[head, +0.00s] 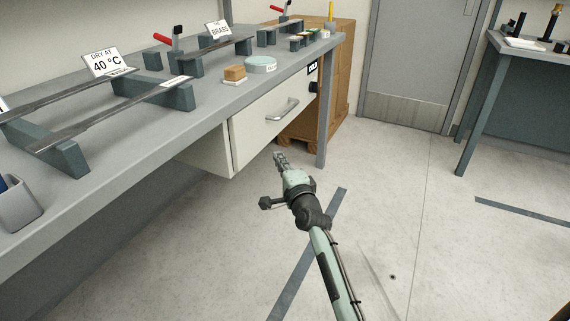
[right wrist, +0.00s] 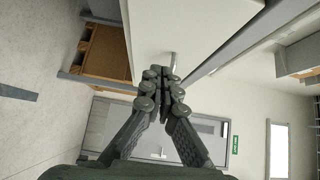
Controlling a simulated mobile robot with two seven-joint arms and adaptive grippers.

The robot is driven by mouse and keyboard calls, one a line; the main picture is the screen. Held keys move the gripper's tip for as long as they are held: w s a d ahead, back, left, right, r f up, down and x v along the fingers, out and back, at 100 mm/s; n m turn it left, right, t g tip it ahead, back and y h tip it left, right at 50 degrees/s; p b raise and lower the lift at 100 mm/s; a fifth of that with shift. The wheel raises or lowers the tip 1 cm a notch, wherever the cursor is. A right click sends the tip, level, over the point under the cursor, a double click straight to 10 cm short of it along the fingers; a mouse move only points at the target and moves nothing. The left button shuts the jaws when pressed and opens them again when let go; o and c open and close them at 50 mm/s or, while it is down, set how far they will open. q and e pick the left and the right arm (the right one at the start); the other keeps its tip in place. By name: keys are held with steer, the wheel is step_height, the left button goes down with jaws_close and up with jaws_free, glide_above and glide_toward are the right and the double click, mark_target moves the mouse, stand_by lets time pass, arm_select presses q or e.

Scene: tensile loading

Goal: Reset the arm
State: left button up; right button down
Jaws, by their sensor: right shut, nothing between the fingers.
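My right arm reaches up from the bottom of the head view. Its gripper (head: 279,158) is shut and empty, in front of the bench's white drawer (head: 265,122) and below the drawer's handle (head: 283,109). In the right wrist view the right gripper (right wrist: 160,72) has its fingertips together, with the white drawer front (right wrist: 180,35) beyond them. Nothing is held between the fingers. I cannot tell from these views how far the fingertips are from the drawer. My left gripper is not in view.
The grey bench (head: 205,112) runs along the left, carrying metal bars on dark blocks, signs and a grey bin (head: 17,205). A wooden crate (head: 340,65) stands beyond it. A second table (head: 490,70) is at the right. The floor (head: 420,220) between is clear.

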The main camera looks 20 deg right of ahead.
steer(key=s+a+f+n+g+y+p, duration=0.15)
steer(key=s+f+n+g, duration=0.35)
steer(key=s+f, duration=0.65)
steer(key=s+a+f+n+g+y+p, duration=0.15)
steer(key=s+f+n+g, duration=0.25)
steer(key=s+f+n, duration=0.8)
arm_select(q)
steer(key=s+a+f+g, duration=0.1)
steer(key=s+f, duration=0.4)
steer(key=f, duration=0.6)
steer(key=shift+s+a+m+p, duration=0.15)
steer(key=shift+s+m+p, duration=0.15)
steer(key=shift+p, duration=0.15)
arm_select(e)
steer(key=s+d+f+n+g+h, duration=0.1)
steer(key=s+d+f+n+g, duration=0.1)
steer(key=s+f, duration=0.5)
steer(key=s+d+f+n+g+h, duration=0.1)
steer(key=s+d+f+n+g, duration=0.1)
steer(key=s+f, duration=0.6)
steer(key=s+d+g, duration=0.1)
steer(key=s+g, duration=0.1)
steer(key=s, duration=0.5)
steer(key=shift+f+g+h, duration=0.25)
steer(key=shift+g+h, duration=0.15)
